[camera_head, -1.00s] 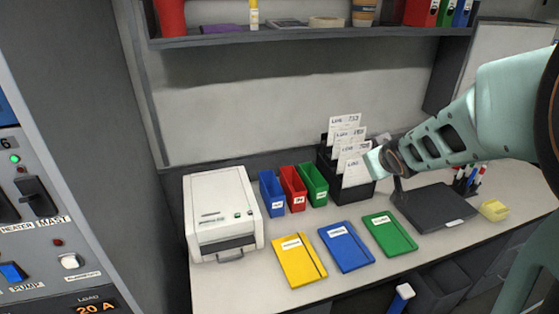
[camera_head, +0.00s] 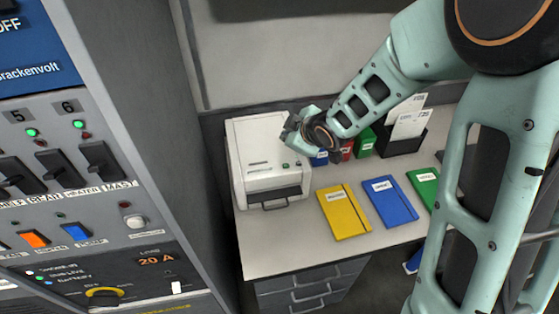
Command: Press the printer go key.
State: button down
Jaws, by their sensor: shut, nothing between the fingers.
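The white printer (camera_head: 247,152) stands on the left end of the desk, with a dark slot across its front. A small green key (camera_head: 285,165) shows on its top near the front right, with a dark mark beside it. My gripper (camera_head: 287,131) is shut and empty. In the picture it overlaps the printer's upper right side, above and close to the green key. I cannot tell how high it is over the printer. My wrist and arm hide part of the bins behind.
Yellow (camera_head: 343,213), blue (camera_head: 389,202) and green (camera_head: 424,188) notebooks lie right of the printer. Blue, red and green bins (camera_head: 366,143) and a black card rack (camera_head: 404,141) stand behind. A switch panel (camera_head: 70,170) rises at the left. Drawers (camera_head: 311,287) are under the desk.

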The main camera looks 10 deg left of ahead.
aim_at(287, 168)
jog(key=shift+d+f, duration=0.1)
dwell(0.3)
notch_tip(287, 168, down, 9)
jog(key=b, duration=0.8)
jog(key=shift+r, duration=0.2)
jog(key=shift+f, duration=0.1)
dwell(0.8)
jog(key=shift+f+b, duration=0.3)
jog(key=shift+b, duration=0.25)
